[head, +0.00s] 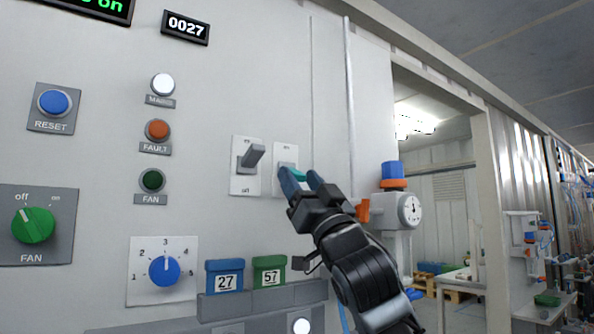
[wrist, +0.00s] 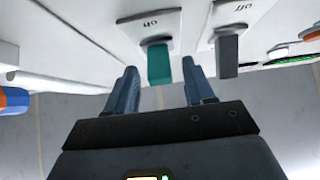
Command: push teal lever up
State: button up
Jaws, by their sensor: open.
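The teal lever (wrist: 159,68) sits on a white switch plate in the wrist view, between the two blue fingers of my gripper (wrist: 159,88). The fingers stand apart with the lever in the gap, and no clear contact shows. In the head view my gripper (head: 302,178) is at the right-hand switch plate (head: 285,154). Only a little of the teal lever (head: 298,174) shows there, mostly hidden behind the fingers.
A grey lever (head: 252,157) on its own plate is just left of it. Below are a blue box (head: 224,270) and a green box (head: 269,262) on a grey ledge. To the right are an orange handle (head: 362,210), a round gauge (head: 409,209) and an open doorway.

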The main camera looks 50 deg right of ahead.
jog(key=shift+x, duration=0.95)
jog(key=shift+c, duration=0.2)
jog(key=c, duration=0.9)
